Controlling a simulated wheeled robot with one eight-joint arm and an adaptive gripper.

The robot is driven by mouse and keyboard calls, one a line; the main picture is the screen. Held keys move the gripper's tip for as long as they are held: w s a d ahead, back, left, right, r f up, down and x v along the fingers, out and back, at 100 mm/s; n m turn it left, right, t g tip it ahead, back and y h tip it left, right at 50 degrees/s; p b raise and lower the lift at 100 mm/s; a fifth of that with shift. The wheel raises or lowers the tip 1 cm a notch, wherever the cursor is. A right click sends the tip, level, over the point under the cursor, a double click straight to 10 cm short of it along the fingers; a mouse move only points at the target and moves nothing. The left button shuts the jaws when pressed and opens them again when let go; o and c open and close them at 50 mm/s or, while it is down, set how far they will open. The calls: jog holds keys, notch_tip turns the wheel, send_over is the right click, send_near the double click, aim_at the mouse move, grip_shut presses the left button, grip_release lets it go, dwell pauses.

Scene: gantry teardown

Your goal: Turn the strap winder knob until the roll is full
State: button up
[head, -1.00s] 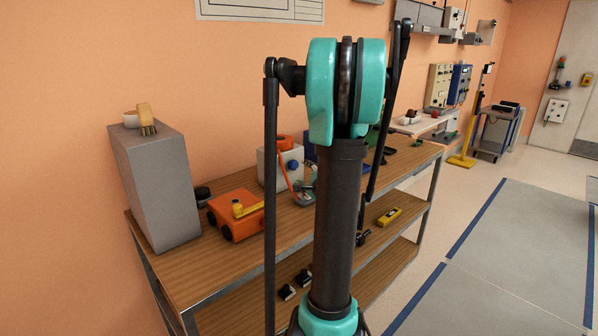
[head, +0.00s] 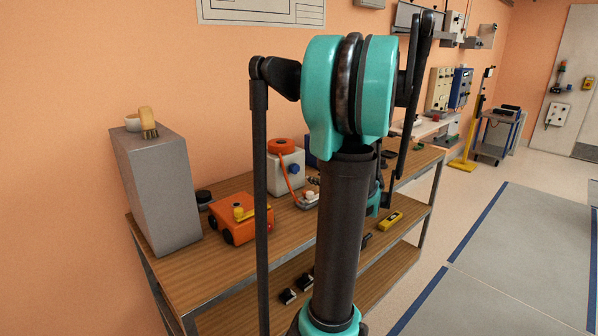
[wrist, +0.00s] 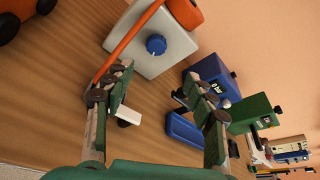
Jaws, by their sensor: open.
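The strap winder appears to be the white box (head: 291,168) on the wooden bench, with a blue knob (head: 295,169) and an orange roll (head: 281,146) on top. An orange strap (head: 284,183) runs down from it. In the wrist view the white box (wrist: 172,58), blue knob (wrist: 156,44), orange strap (wrist: 122,52) and part of the roll (wrist: 186,12) show at the top. My gripper (wrist: 158,88) is open, its fingers wide apart and empty. The knob appears beyond and between the fingertips, apart from them. In the head view my arm mostly hides the gripper.
Left of the winder on the bench (head: 190,284) are an orange box (head: 236,222) and a tall grey block (head: 158,195). In the wrist view a blue device (wrist: 212,70) and a green device (wrist: 252,112) stand close to the right finger. A wall stands behind the bench.

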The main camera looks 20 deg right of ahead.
aim_at(296, 169)
notch_tip(296, 169, up, 3)
jog(key=s+d+m+g+y, duration=0.1)
jog(key=s+d+m+g, duration=0.1)
jog(key=s+m, duration=0.1)
jog(key=shift+m, duration=0.3)
jog(key=x, duration=1.7)
jog(key=shift+w+a, duration=0.25)
jog(key=shift+w, duration=0.1)
jog(key=shift+c, duration=0.6)
jog(key=c, duration=1)
jog(key=shift+a+n+t+h, duration=0.1)
jog(key=shift+n+t+h, duration=0.45)
jog(key=shift+n, duration=0.55)
jog(key=shift+c, duration=0.2)
jog(key=o, duration=1.2)
jog(key=shift+c, duration=0.2)
